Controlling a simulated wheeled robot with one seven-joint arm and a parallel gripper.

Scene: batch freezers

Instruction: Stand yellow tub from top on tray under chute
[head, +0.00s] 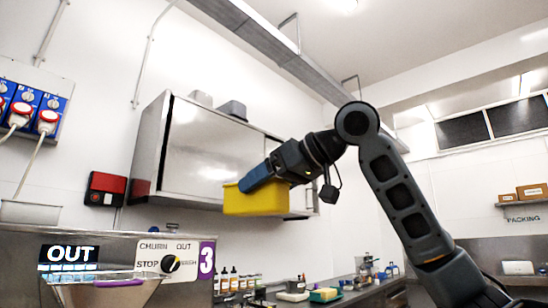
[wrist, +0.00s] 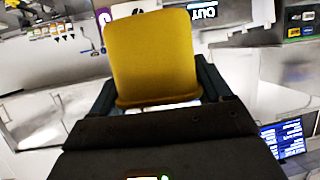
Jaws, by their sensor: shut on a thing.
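My gripper (head: 262,180) is shut on the yellow tub (head: 254,203) and holds it up in the air, in front of the steel wall cabinet in the head view. In the wrist view the tub (wrist: 153,55) fills the space between the two dark fingers of my gripper (wrist: 158,82). The steel chute (head: 105,290) of machine 3 juts out at the lower left of the head view, under the OUT display, with a purple strip on its rim. The tub is apart from it, to the right and higher. The tray under the chute is out of view.
The steel cabinet (head: 215,148) hangs on the wall behind the tub, with grey boxes on top. A control panel (head: 173,264) sits beside the chute. Bottles and small items stand on the back counter (head: 345,296). A blue screen (wrist: 283,137) shows in the wrist view.

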